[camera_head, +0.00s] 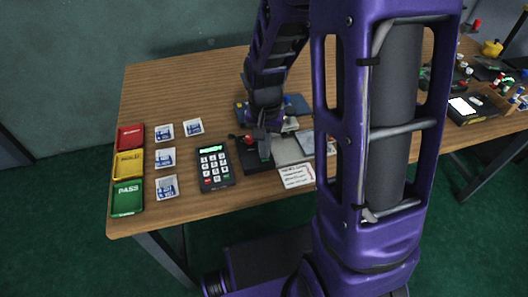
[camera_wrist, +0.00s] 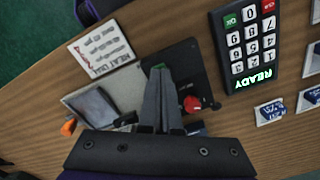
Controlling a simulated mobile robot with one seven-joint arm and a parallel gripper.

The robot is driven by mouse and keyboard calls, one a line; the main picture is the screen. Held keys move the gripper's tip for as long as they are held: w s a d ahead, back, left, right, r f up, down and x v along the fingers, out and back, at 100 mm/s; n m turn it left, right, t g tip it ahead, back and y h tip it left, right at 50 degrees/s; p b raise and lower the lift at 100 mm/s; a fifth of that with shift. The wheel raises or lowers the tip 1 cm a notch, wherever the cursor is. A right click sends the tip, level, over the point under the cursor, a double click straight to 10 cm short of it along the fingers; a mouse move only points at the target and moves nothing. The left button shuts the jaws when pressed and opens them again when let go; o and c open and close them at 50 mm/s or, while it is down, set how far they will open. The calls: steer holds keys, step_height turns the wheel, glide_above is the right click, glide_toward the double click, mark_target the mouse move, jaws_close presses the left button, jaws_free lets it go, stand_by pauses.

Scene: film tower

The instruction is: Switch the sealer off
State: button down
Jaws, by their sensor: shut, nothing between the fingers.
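The sealer appears to be the black-based unit (camera_head: 250,160) on the wooden table, right of the keypad. Its dark base also shows in the wrist view (camera_wrist: 195,62).
A keypad (camera_head: 214,166) with a lit green display reading READY stands left of the unit. Red, yellow and green trays (camera_head: 127,197) line the table's left end, with several blue-and-white pieces (camera_head: 165,158) beside them. A printed card (camera_head: 297,176) lies right of the unit.

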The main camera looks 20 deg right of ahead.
step_height(320, 180, up, 7)
steer(key=p, duration=0.5)
steer(key=shift+f, duration=0.2)
stand_by(0.3)
